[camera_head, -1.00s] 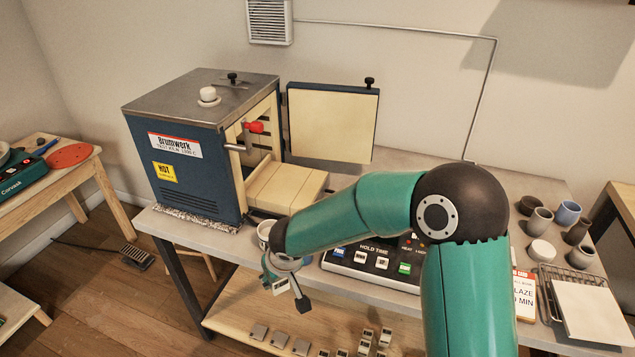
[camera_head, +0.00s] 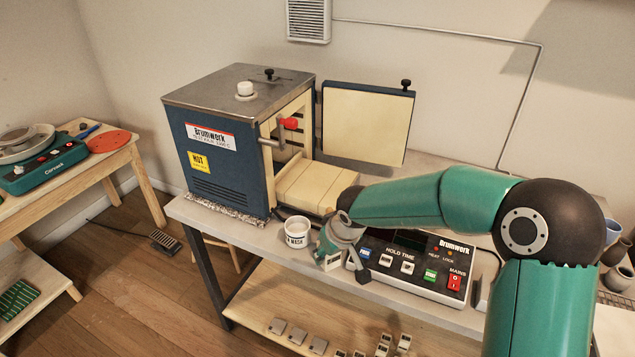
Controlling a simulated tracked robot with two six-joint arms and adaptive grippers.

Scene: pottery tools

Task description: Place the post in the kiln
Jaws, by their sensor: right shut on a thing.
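The kiln (camera_head: 224,150) is a blue box with a grey metal top, standing on the bench with its door (camera_head: 365,125) swung open to the right. Cream brick slabs (camera_head: 310,185) extend from its opening. My right gripper (camera_head: 338,250) is over the bench's front edge, in front of the slabs and outside the kiln. It is shut on a small pale block (camera_head: 331,263), which looks like the post; the fingers hide most of it. My left gripper is not in view.
A white pot (camera_head: 298,232) stands just left of my right gripper. The control box (camera_head: 425,262) is just right of it. Small blocks (camera_head: 297,336) lie on the lower shelf (camera_head: 262,300). Pots (camera_head: 612,252) stand at the far right.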

